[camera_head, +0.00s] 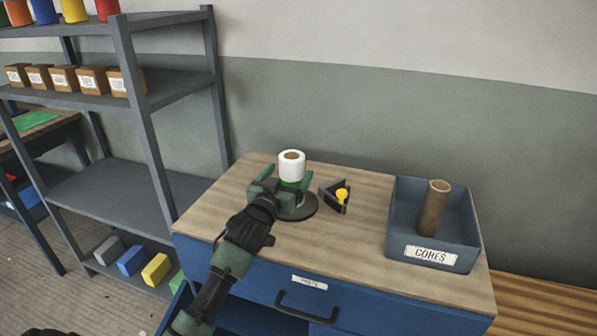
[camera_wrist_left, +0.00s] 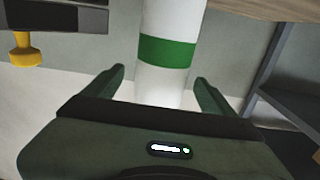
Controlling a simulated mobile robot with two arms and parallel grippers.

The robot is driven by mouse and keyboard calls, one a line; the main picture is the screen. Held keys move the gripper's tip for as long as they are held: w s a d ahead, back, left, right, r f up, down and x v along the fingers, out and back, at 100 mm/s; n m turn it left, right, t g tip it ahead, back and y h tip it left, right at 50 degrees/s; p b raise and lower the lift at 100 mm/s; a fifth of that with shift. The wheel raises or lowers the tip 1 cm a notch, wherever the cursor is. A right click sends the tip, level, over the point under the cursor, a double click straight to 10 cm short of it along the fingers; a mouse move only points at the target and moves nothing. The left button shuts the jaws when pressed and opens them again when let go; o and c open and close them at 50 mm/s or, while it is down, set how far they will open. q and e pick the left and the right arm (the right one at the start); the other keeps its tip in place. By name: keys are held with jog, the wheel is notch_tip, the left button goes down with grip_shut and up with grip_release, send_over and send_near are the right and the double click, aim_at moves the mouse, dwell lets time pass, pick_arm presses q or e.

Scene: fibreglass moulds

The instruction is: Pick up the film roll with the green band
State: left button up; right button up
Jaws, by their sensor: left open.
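My left gripper (camera_head: 279,180) is open, with one finger on either side of the roll. In the left wrist view the left gripper (camera_wrist_left: 160,82) shows a gap between each finger and the roll. The lower part of the roll is partly hidden by the gripper in the head view. My right gripper is not in view.
A dark angular holder with a yellow knob (camera_head: 342,195) sits just right of the base. A blue bin labelled CORES (camera_head: 432,254) holds a brown tube (camera_head: 433,208). A grey shelf (camera_head: 150,110) stands left of the workbench (camera_head: 350,250). The bench's front middle is clear.

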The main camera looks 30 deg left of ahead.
pick_arm(q)
jog(key=shift+w+a+r+p, duration=0.15)
jog(key=shift+w+a+r, duration=0.05)
jog(key=shift+w, duration=0.4)
jog(key=shift+w+a+r+p, duration=0.15)
jog(key=shift+w, duration=0.45)
jog(key=x, duration=0.4)
jog(key=shift+w+f+p, duration=0.2)
jog(key=shift+p, duration=0.2)
jog(key=c, duration=1.8)
jog(key=shift+r, duration=0.1)
grip_shut()
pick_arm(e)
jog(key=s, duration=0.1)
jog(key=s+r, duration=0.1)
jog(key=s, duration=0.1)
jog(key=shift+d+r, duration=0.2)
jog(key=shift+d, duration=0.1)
